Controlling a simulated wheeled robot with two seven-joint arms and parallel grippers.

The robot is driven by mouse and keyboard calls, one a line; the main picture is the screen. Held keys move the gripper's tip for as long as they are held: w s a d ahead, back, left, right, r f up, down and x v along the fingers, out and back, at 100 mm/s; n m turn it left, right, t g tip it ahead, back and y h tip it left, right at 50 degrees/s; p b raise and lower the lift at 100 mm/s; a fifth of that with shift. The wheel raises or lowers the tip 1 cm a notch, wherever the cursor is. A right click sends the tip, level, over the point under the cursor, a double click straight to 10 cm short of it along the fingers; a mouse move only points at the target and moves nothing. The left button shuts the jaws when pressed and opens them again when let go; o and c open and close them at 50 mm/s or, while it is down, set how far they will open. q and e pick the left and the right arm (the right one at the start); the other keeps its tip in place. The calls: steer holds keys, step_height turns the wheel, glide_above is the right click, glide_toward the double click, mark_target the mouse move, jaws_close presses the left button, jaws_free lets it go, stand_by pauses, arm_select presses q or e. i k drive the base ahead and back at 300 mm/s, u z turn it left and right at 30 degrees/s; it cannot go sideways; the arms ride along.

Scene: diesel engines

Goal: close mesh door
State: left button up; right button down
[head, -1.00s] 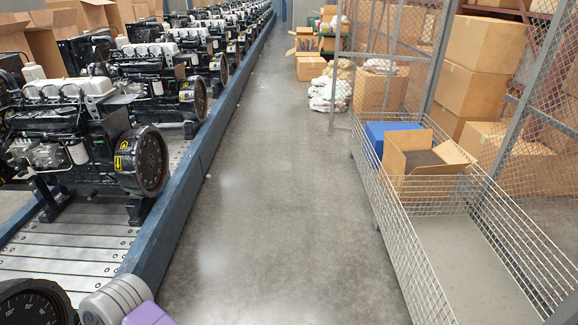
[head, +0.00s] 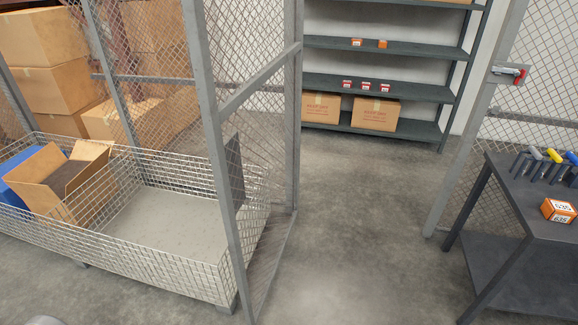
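The mesh door (head: 262,130) appears to be the grey-framed wire panel left of the doorway, with a slanting brace across it. It stands open, its near upright close to me beside the wire basket. A dark plate (head: 234,170) shows near that upright. The doorway to its right is open to the shelves behind. On the right, a grey post (head: 478,125) carries a latch (head: 509,75) with a red part. Neither of my grippers is in view.
A wire basket (head: 130,262) holding an open carton (head: 66,178) and a blue box (head: 12,180) stands at left. A dark table (head: 528,205) with tools and an orange box (head: 558,210) stands at right. Shelves (head: 385,88) stand behind. Floor in the doorway is clear.

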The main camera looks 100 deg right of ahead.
mark_target(225, 158)
steer(key=z, duration=2.25)
steer(key=i, duration=1)
